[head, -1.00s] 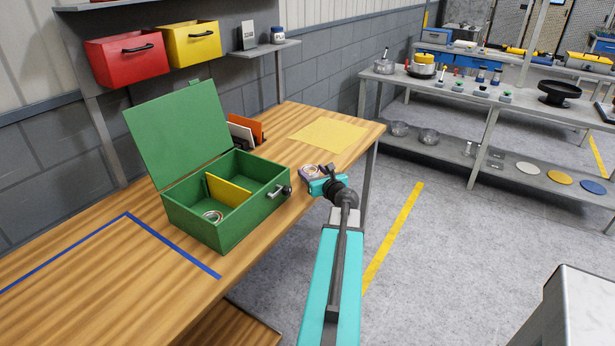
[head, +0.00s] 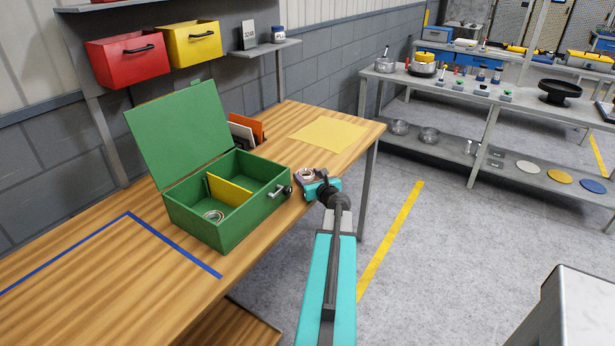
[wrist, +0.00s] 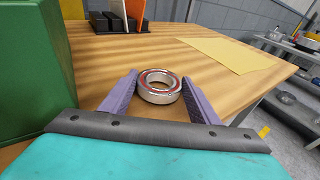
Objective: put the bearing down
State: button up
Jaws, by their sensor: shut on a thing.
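My gripper (head: 306,179) is shut on a silver ring bearing (head: 305,174) with a red inner band. In the wrist view the bearing (wrist: 159,87) sits between the two purple fingers. It is over the wooden table (wrist: 215,75) near the front edge, to the right of the green box; I cannot tell whether it touches the wood. The open green box (head: 235,232) has a yellow divider (head: 229,191). Ring-shaped parts (head: 213,216) lie in its left compartment. A yellow sheet (head: 329,133) lies flat at the far end of the table.
A rack with orange and white plates (head: 245,130) stands behind the box. The box latch (head: 283,191) sticks out close to my gripper. Blue tape (head: 172,241) marks an area at the left.

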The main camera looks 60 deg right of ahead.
aim_at(309, 179)
jog(key=shift+f, duration=0.25)
jog(key=o, duration=1.3)
jog(key=shift+b+v, duration=0.9)
jog(key=shift+v, duration=1.35)
jog(key=p+v, duration=0.2)
jog(key=v, duration=0.4)
jog(key=shift+s+a, duration=0.3)
jog(key=p+v, duration=0.1)
jog(key=p, duration=0.5)
jog(key=shift+s+a+r, duration=0.15)
jog(key=shift+s+a, duration=0.05)
jog(key=shift+s, duration=0.1)
jog(key=shift+s+a+p, duration=0.3)
jog(key=shift+s+p, duration=0.05)
jog(key=shift+p, duration=0.95)
